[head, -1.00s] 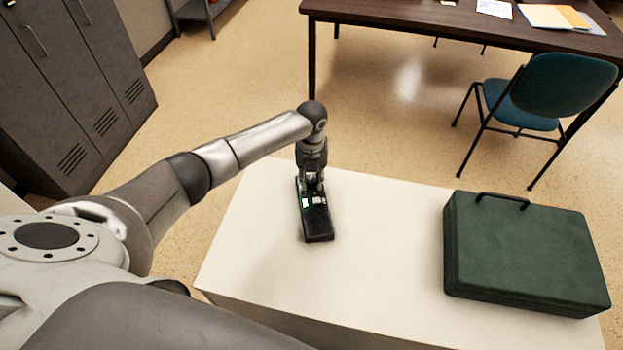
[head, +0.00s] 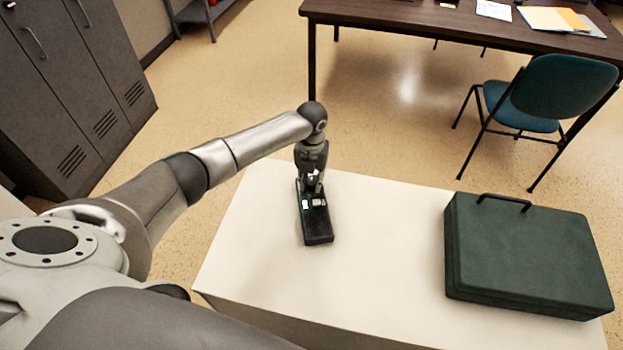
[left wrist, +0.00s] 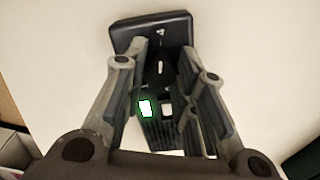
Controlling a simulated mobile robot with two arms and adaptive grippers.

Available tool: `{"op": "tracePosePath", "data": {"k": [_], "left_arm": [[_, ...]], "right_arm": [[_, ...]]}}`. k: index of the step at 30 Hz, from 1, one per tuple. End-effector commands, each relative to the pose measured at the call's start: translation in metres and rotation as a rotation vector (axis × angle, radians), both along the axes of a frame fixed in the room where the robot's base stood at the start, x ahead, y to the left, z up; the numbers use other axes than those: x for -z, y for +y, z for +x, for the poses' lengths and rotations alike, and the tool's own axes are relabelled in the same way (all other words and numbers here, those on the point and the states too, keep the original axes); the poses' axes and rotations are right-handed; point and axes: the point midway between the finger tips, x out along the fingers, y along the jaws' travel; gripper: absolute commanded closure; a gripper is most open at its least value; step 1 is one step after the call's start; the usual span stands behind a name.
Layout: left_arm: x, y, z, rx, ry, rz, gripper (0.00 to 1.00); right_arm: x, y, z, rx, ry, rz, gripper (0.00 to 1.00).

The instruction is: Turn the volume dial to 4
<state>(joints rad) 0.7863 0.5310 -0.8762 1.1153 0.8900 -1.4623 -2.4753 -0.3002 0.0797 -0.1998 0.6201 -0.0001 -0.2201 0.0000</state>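A black handheld device (head: 318,227) lies on the white tabletop, with a lit, green-edged patch near its middle. It also shows in the left wrist view (left wrist: 150,30). A dark round dial (left wrist: 160,70) with a white mark sits on it. My left gripper (head: 313,187) points down over the device's far part. In the left wrist view its fingertips (left wrist: 162,58) stand on either side of the dial. Whether they touch it is too dark to tell. The dial's numbers are not readable. My right gripper is not in view.
The tabletop between device and case is clear. Beyond are a blue chair (head: 562,85), a dark desk (head: 420,22) and grey lockers (head: 70,90).

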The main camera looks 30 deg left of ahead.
Motion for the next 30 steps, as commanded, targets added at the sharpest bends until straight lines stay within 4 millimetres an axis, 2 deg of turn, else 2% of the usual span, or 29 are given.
{"op": "tracePosePath", "data": {"k": [1,4,5,13,17,20,30], "left_arm": [[0.000,0.000,0.000,0.000,-0.001,0.000,0.66],[0.000,0.000,0.000,-0.001,0.000,0.000,0.53],[0.000,0.000,0.000,-0.001,0.000,0.000,0.51],[0.000,0.000,0.000,-0.001,0.000,0.000,0.51],[-0.009,0.000,0.001,-0.001,-0.001,-0.001,0.51],[-0.024,0.000,0.001,0.001,-0.003,0.000,0.51],[-0.094,0.000,0.001,0.001,-0.003,0.001,0.51]], "right_arm": [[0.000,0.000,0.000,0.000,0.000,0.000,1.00],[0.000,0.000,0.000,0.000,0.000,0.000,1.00],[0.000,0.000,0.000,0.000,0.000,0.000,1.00],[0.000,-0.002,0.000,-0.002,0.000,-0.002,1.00],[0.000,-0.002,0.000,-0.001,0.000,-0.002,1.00],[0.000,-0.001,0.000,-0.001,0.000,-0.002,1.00],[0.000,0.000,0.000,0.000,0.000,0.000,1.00]]}}
